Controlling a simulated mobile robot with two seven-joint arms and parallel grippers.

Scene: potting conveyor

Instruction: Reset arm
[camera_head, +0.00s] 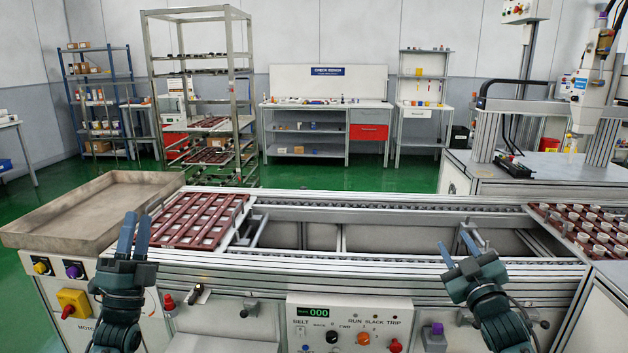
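My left gripper (136,218) is at the lower left, fingers pointing up, in front of the conveyor's left end. Its two fingers stand apart with nothing seen between them. My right gripper (452,238) is at the lower right, in front of the conveyor's frame. Its fingers are spread and empty. Both grippers are held up near the front edge of the conveyor (400,270), and neither is seen holding anything.
A dark red slatted rack (205,215) lies on the conveyor's left part, beside a shallow metal tray (90,235). A red tray of several white cups (562,235) is at the right. A control panel (350,325) sits low between my arms. The conveyor's middle is clear.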

